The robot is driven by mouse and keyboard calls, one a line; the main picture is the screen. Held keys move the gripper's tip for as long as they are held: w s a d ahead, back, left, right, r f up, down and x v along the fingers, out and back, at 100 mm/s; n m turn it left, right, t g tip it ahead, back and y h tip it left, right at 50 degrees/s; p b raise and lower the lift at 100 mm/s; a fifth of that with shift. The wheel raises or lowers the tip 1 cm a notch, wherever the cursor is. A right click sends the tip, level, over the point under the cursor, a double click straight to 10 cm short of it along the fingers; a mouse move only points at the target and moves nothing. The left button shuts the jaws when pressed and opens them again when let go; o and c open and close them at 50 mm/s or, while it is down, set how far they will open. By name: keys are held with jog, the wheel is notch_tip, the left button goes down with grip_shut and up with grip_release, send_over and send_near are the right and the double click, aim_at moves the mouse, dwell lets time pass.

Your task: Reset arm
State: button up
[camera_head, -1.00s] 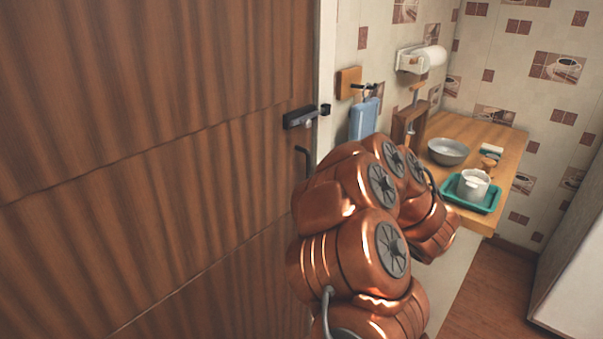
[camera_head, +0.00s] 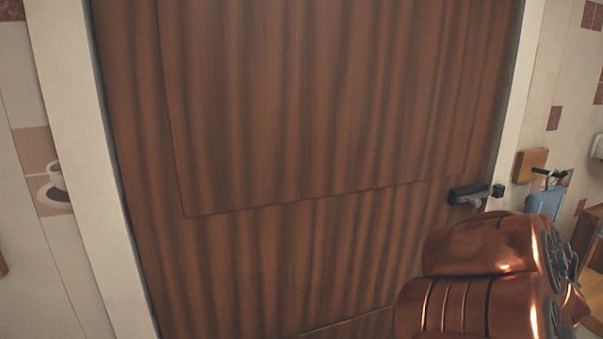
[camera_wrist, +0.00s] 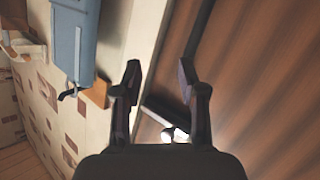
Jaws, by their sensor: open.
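My copper arm fills the lower right of the head view, in front of the door's right side. My gripper (camera_wrist: 158,82) shows in the wrist view with its two dark fingers apart and nothing between the tips. The gripper itself is hidden in the head view. Beyond the fingers in the wrist view are the pale door frame and the brown wooden door (camera_wrist: 255,95). The dark door handle (camera_wrist: 165,110) lies behind the fingers, partly covered by them; I cannot tell whether they touch it.
The closed-looking wooden door (camera_head: 300,120) spans the head view, with its handle (camera_head: 468,194) at right. A blue hanging item (camera_head: 544,203) and a wooden wall block (camera_head: 529,164) are right of the frame. The tiled wall (camera_head: 50,250) is at left.

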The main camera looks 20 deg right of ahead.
jog(key=s+a+f+m+g+y, duration=0.1)
jog(key=s+a+f+g+y, duration=0.3)
jog(key=a, duration=0.9)
jog(key=s+a+f+g, duration=0.3)
jog(key=s+a+g, duration=0.25)
jog(key=a, duration=0.75)
jog(key=s+a+n+g+y, duration=0.3)
jog(key=s+a+g+y, duration=0.1)
jog(key=s+a, duration=1.1)
jog(key=shift+s+a+f+n+g, duration=0.15)
jog(key=shift+a+f+n+g, duration=0.2)
jog(key=shift+a+f+n, duration=0.15)
